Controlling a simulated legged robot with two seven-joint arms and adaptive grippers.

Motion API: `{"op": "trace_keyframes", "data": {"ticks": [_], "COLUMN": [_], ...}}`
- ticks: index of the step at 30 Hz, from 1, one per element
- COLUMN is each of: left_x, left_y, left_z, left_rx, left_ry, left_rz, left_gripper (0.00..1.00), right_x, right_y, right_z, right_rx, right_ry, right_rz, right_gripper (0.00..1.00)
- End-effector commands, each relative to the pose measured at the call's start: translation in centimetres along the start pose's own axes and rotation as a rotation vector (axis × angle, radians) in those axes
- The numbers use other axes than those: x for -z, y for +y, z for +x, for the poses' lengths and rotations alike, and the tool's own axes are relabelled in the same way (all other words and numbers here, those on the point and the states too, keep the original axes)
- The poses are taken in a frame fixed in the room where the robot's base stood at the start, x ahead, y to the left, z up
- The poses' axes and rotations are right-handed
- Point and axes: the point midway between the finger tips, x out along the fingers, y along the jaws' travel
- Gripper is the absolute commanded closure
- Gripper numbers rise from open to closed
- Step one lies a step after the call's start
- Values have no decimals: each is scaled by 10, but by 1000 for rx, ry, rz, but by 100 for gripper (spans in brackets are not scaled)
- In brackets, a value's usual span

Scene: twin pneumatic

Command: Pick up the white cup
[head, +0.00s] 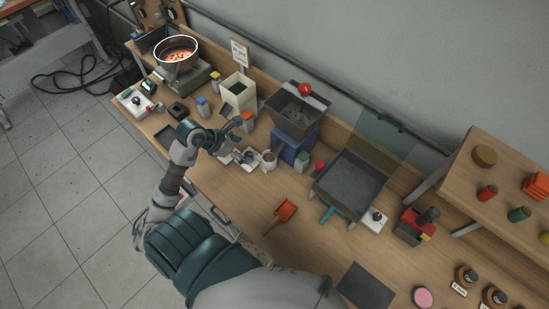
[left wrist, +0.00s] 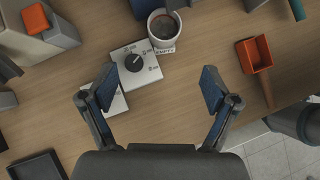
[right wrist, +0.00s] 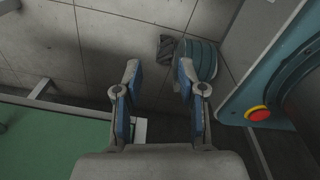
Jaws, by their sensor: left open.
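The white cup (head: 270,160) stands upright on the wooden bench, just in front of the blue stand. In the left wrist view the cup (left wrist: 164,26) shows at the top with dark contents inside, beyond the fingertips. My left gripper (head: 236,138) is open above the bench, to the left of the cup and apart from it. Its spread fingers also show in the left wrist view (left wrist: 158,88) with nothing between them. My right gripper (right wrist: 159,88) is open and empty, away from the bench; it does not show in the head view.
A white dial box (left wrist: 135,62) sits beside the cup, under the left gripper. A grey hopper (head: 297,112) on a blue stand is behind the cup. An orange scoop (head: 286,210) lies to the right. A dark tray (head: 350,182) stands farther right. Bare bench lies in front of the cup.

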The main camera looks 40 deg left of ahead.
Motion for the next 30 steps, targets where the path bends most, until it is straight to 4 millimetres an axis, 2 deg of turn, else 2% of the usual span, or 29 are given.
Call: {"op": "trace_keyframes", "data": {"ticks": [3,9,12,17,25,30], "left_x": [-4,-6,-6,-3,2,3], "left_y": [-4,-7,-6,-4,-3,-4], "left_z": [30,74,87,98,138,148], "left_rx": [2,-1,-3,-1,0,-2], "left_ry": [-2,1,0,1,-1,1], "left_rz": [-1,2,2,2,-1,3], "left_gripper": [13,13,13,13,13,13], "right_x": [1,1,1,2,3,4], "right_y": [2,4,5,2,3,1], "right_z": [-3,-6,-7,-8,-16,-16], "right_rx": [3,6,2,3,2,5], "right_ry": [1,3,2,2,3,3], "right_rz": [-1,-1,-4,0,1,2], "right_gripper": [60,60,60,60,60,60]}}
